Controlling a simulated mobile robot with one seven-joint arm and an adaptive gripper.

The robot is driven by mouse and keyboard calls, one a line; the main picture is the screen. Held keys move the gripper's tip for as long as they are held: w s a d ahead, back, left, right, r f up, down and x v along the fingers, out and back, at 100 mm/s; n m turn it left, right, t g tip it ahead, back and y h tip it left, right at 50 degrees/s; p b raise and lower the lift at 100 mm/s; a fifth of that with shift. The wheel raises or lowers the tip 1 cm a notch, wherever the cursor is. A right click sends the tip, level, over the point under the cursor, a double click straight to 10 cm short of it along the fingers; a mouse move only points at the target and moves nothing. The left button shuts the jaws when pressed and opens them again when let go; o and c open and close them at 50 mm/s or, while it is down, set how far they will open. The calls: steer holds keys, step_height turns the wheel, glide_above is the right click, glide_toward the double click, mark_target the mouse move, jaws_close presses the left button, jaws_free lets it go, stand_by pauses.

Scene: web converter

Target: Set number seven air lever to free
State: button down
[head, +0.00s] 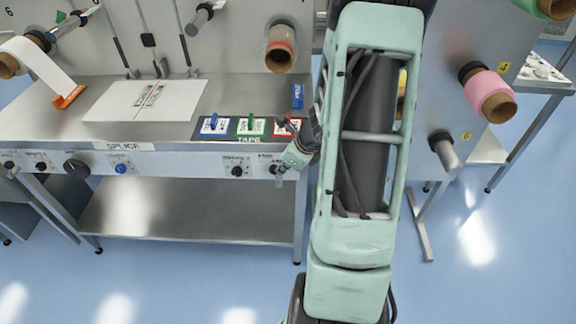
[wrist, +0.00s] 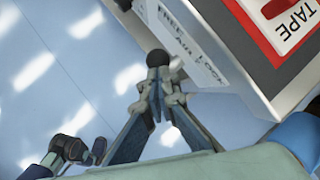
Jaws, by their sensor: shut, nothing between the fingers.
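A small lever with a round black knob (wrist: 158,60) sticks out of the front edge of the splice table, beside a label (wrist: 190,45) reading roughly "FREE AIR LOCK". No number seven is readable on it. In the head view this lever (head: 277,169) is the rightmost on the front panel. My gripper (head: 283,166) is right at it and partly covers it. In the wrist view my gripper (wrist: 157,92) has its fingers together, tips at or just short of the knob. Whether they touch it, and which way the lever is set, I cannot tell.
Another black-knobbed lever (head: 236,171) sits just left on the same front panel. A blue knob (head: 121,169) and a large black knob (head: 76,168) are further left. Tape pads (head: 251,126) lie on the tabletop above. Open blue floor lies in front of the table.

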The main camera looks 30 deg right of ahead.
mark_target(270, 168)
steer(key=shift+w+a+f+g+h+p, duration=0.1)
steer(key=shift+w+a+g+h+p, duration=0.15)
steer(key=shift+w+a, duration=0.45)
steer(key=shift+w+a+f+g+h+p, duration=0.1)
steer(key=shift+w+a+g+h+p, duration=0.2)
steer(key=shift+a, duration=0.55)
steer(key=shift+r, duration=0.1)
